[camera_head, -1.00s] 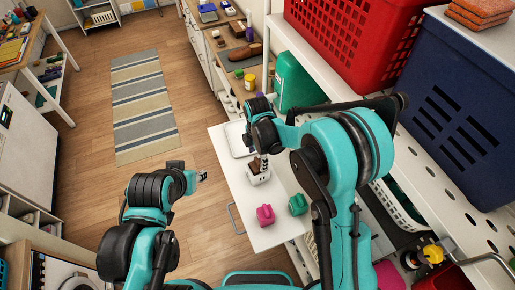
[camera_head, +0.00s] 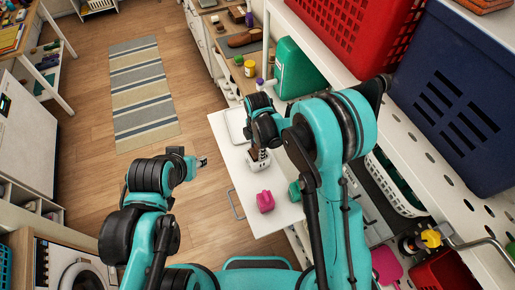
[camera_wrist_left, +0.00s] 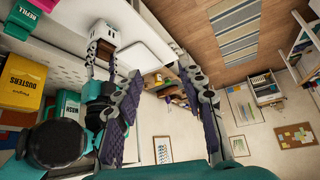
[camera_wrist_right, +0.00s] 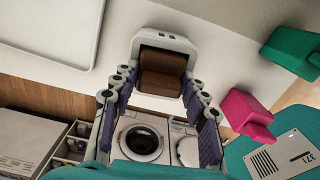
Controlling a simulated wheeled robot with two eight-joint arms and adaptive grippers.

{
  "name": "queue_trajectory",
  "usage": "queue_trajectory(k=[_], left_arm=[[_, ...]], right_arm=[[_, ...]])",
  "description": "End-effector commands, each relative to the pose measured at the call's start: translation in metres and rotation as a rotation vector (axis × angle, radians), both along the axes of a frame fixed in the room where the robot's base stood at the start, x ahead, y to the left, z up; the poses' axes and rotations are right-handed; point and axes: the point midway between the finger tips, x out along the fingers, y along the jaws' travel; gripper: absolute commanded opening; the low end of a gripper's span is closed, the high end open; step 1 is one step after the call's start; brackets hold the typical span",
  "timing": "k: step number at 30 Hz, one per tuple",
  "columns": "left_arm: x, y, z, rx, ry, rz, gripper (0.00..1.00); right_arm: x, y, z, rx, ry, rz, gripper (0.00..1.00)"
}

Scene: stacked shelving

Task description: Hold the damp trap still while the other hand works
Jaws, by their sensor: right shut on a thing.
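The damp trap looks like a small white box (camera_head: 259,166) with a brown inside, standing on the white worktop (camera_head: 240,180). It also shows in the right wrist view (camera_wrist_right: 165,40) and the left wrist view (camera_wrist_left: 104,31). My right gripper (camera_head: 262,153) is shut on the trap from above, its fingers on either side in the right wrist view (camera_wrist_right: 157,80). The arm hides part of the trap in the head view. My left gripper (camera_head: 203,162) is apart from the trap, left of the worktop, its fingers spread and empty in the left wrist view (camera_wrist_left: 161,72).
A pink block-like thing (camera_head: 265,202) and a green one (camera_head: 294,191) sit close in front of the trap. A white tray (camera_head: 237,122) lies behind it. Shelving with a red basket (camera_head: 350,40) and blue crate (camera_head: 455,110) stands right.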

Motion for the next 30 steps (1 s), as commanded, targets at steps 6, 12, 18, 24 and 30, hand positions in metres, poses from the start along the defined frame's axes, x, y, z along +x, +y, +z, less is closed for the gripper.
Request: queue_trajectory(k=[6, 12, 18, 24, 30], left_arm=[[0.003, -0.002, 0.001, -0.022, 0.013, 0.017, 0.85], [0.025, -0.013, 0.004, -0.159, 0.100, 0.116, 0.88], [0.061, -0.032, 0.001, -0.360, 0.245, 0.266, 0.88], [0.098, -0.050, -0.012, -0.543, 0.405, 0.409, 0.88], [0.135, -0.066, -0.033, -0.704, 0.577, 0.542, 0.88]], right_arm=[[0.000, 0.000, 0.000, 0.000, 0.000, 0.000, 0.21], [0.000, 0.000, 0.000, 0.000, 0.000, 0.000, 0.21], [0.000, 0.000, 0.000, 0.000, 0.000, 0.000, 0.21], [0.000, 0.000, 0.000, 0.000, 0.000, 0.000, 0.21], [0.000, 0.000, 0.000, 0.000, 0.000, 0.000, 0.21]])
